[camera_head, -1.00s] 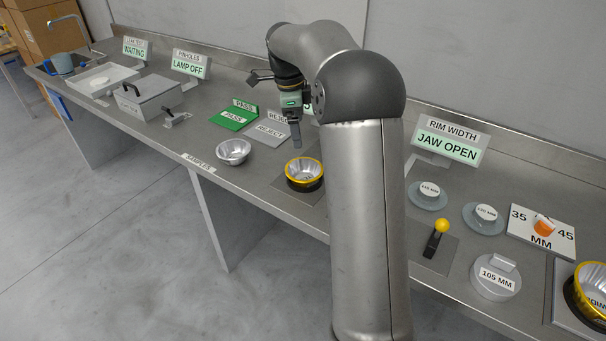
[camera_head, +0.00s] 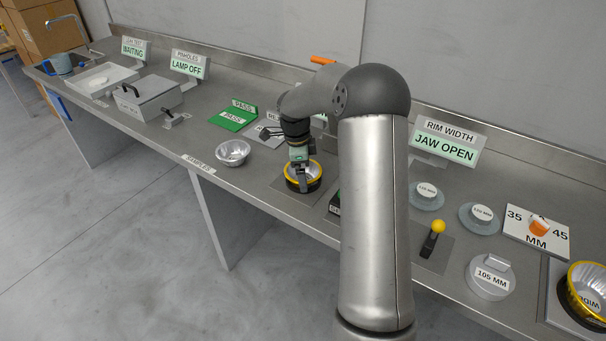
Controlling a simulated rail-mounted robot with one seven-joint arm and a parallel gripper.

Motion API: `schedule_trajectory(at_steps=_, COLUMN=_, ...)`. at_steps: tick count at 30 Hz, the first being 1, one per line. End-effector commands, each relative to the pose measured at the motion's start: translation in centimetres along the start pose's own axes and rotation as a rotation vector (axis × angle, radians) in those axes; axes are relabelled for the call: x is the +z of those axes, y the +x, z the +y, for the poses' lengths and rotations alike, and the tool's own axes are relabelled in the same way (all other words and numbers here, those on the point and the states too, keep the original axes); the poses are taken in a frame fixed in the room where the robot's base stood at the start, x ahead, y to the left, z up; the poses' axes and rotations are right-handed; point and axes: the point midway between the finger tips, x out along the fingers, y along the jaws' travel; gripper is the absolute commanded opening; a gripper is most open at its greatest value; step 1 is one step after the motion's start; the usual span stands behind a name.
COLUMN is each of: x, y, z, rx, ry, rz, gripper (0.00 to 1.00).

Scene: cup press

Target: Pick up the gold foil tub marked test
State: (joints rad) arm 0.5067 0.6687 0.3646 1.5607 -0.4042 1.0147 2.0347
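A gold-rimmed foil tub with a dark outer band (camera_head: 316,183) stands on a mat at the middle of the bench. I cannot read a "test" mark on it. My gripper (camera_head: 303,186) points down over this tub, its fingers in front of the tub's inside and near wall. Whether the fingers touch the tub or are open or shut is too small to tell. A second gold-rimmed tub (camera_head: 573,300) sits at the far right edge, with upside-down lettering inside it. A plain silver foil tub (camera_head: 233,152) stands to the left of my gripper.
Left of the silver tub are a green PASS plate (camera_head: 234,118) and a grey lidded box (camera_head: 147,97). To the right are a yellow-knobbed lever (camera_head: 434,240), a 105 MM weight (camera_head: 491,278), two discs and the RIM WIDTH sign (camera_head: 446,140). My arm hides part of the bench.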

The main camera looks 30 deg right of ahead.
Motion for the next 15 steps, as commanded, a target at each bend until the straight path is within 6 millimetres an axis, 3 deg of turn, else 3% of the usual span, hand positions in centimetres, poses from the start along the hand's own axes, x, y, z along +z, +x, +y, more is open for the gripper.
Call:
schedule_trajectory(at_steps=8, x=0.05, y=0.53, z=-0.03, rx=-0.002, ry=0.0, rz=-0.001, gripper=1.0)
schedule_trajectory(at_steps=9, x=0.05, y=0.53, z=-0.03, rx=-0.002, ry=0.0, rz=-0.001, gripper=0.97)
schedule_trajectory(at_steps=13, x=0.05, y=0.52, z=-0.03, rx=-0.002, ry=0.0, rz=-0.001, gripper=0.62)
schedule_trajectory(at_steps=15, x=0.04, y=0.51, z=-0.02, rx=-0.002, ry=0.0, rz=-0.001, gripper=0.62)
